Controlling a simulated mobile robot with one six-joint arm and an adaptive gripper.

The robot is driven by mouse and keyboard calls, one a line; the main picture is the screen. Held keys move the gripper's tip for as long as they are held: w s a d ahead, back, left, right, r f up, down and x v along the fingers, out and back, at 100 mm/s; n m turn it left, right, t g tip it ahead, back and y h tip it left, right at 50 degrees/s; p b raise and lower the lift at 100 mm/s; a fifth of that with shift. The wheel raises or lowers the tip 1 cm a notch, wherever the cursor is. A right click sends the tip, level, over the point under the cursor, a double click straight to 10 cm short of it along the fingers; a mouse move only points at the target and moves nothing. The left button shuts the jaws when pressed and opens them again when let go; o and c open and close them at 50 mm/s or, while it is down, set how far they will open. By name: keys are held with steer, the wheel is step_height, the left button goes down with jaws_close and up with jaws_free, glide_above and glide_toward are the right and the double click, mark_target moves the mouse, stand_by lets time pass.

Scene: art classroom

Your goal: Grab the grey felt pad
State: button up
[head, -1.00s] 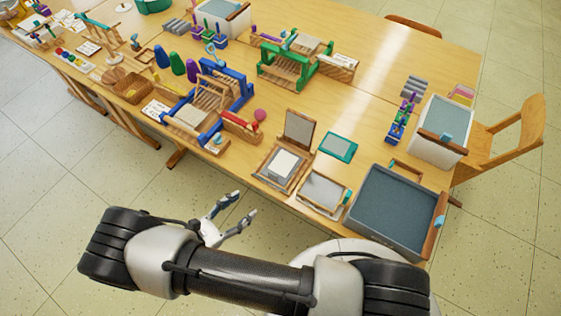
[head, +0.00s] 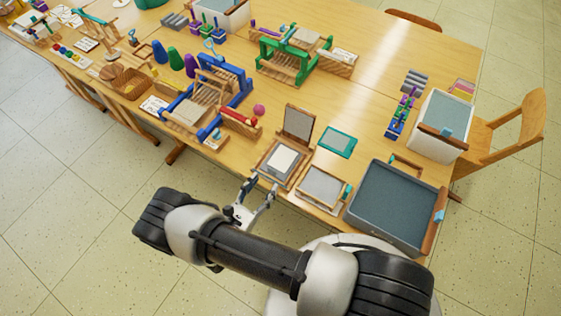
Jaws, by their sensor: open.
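I cannot tell for certain which grey piece is the felt pad. A pale grey rectangular pad (head: 282,160) lies flat in an open hinged wooden frame (head: 265,170) at the table's front edge. Grey pieces also lie as a small stack (head: 414,80) at the back right. My gripper (head: 262,187) is open and empty, its fingers spread at the table's front edge, just short of the hinged frame. I see no contact between the fingers and the frame or pad.
Right of the hinged frame lie a wooden-framed screen (head: 322,187) and a teal-framed panel (head: 338,141). A large grey water tub (head: 392,205) stands at the right corner. A blue loom (head: 225,85) stands to the left. Bare tabletop (head: 345,95) lies behind.

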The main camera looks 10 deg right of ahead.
mark_target(271, 171)
steer(key=x, duration=0.2)
steer(key=b+x, duration=0.1)
steer(key=x, duration=0.2)
steer(key=shift+w+a+f, duration=0.1)
steer(key=shift+w+f, duration=0.05)
steer(key=shift+w, duration=0.3)
steer(key=c, duration=1)
steer(key=shift+c, duration=0.2)
